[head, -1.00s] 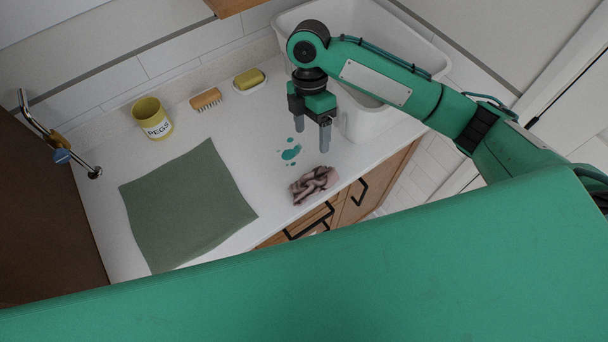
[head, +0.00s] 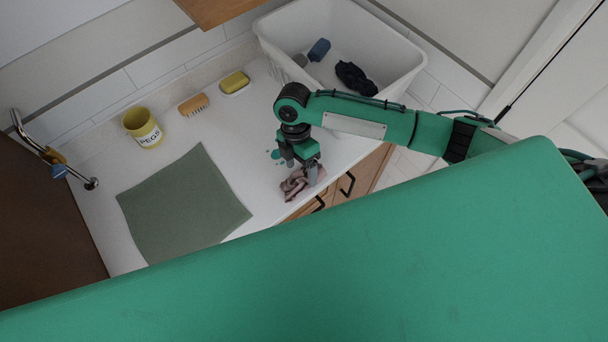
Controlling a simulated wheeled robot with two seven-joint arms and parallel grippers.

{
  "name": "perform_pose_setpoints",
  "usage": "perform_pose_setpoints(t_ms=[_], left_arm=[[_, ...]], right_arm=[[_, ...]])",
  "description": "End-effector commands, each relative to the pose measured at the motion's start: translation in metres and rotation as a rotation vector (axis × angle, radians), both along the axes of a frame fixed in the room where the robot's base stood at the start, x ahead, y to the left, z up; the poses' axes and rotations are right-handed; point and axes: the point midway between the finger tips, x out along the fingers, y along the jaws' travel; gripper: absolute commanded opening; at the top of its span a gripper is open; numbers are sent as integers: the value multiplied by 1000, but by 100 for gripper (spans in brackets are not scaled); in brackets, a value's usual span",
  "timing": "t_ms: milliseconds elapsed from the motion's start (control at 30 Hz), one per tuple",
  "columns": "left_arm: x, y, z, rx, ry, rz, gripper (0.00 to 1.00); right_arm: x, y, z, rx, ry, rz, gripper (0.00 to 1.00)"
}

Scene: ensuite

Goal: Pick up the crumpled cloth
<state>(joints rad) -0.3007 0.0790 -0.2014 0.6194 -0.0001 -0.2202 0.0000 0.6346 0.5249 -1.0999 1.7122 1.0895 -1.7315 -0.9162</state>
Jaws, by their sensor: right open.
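The crumpled cloth (head: 294,187) is a mauve-brown bunched heap near the front edge of the white counter. My right gripper (head: 301,172) points down right at the cloth, its fingers apart. One finger overlaps the cloth in the picture and hides part of it; I cannot tell whether it touches. My left gripper is not in view.
A flat green mat (head: 183,205) lies left of the cloth. A yellow PEGS pot (head: 142,127), a brush (head: 194,105) and a yellow sponge on a dish (head: 234,83) stand behind. A white tub (head: 400,62) holds dark and blue items.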

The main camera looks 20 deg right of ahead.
Motion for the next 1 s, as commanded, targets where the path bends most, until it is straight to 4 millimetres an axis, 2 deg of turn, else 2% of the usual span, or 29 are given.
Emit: perform_pose_setpoints(t_ms=[33, 200, 400, 600, 1000], left_arm=[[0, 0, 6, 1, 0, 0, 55], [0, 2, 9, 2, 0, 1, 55], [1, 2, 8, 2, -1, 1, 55], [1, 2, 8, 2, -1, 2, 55], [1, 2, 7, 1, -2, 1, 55]], right_arm=[[-3, 0, -4, -1, 3, -2, 75], [-6, 0, -18, 0, 0, -1, 75], [-6, 0, -19, 0, -1, -1, 75], [-6, 0, -19, 0, -1, -1, 42], [-6, 0, -16, 1, -2, 0, 41]])
